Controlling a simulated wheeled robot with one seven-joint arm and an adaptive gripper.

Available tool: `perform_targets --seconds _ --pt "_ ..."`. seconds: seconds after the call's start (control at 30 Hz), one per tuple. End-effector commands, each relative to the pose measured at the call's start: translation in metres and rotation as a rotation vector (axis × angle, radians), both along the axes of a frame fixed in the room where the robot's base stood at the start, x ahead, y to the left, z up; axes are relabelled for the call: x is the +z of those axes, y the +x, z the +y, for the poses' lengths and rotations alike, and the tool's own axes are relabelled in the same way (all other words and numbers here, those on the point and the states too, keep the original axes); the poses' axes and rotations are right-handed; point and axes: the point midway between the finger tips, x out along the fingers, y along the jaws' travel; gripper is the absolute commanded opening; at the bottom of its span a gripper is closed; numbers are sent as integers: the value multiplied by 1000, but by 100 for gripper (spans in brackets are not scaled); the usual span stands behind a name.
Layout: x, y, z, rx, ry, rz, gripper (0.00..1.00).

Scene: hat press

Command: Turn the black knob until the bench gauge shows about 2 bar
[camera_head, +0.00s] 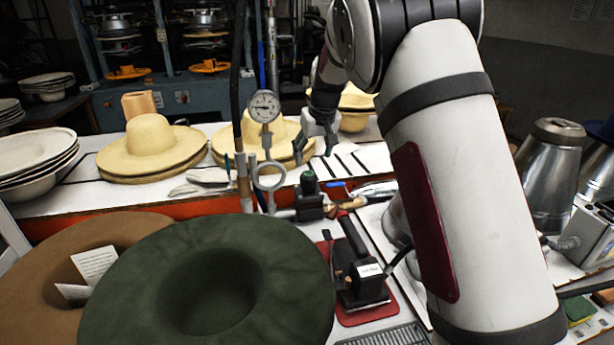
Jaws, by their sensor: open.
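My gripper (313,158) is open and empty, pointing down just above the knob in the picture. I cannot tell the exact gap between them. My arm covers the right middle of the view.
A green felt hat (290,284) and a brown one (30,262) fill the front left. Straw hats (150,146) lie on the white bench behind. A black iron (362,274) stands on a red mat right of the green hat. Metal vessels (551,170) stand at right.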

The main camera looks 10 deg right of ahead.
Motion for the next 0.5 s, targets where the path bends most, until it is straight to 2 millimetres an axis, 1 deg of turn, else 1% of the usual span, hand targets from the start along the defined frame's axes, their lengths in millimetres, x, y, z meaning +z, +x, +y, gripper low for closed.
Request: perform_targets --seconds 0.03,0.3,0.5 --pt "-12 4 0 0 0 5 62" --pt "-60 24 2 -1 0 4 62" --pt "-87 35 3 -1 0 2 62"
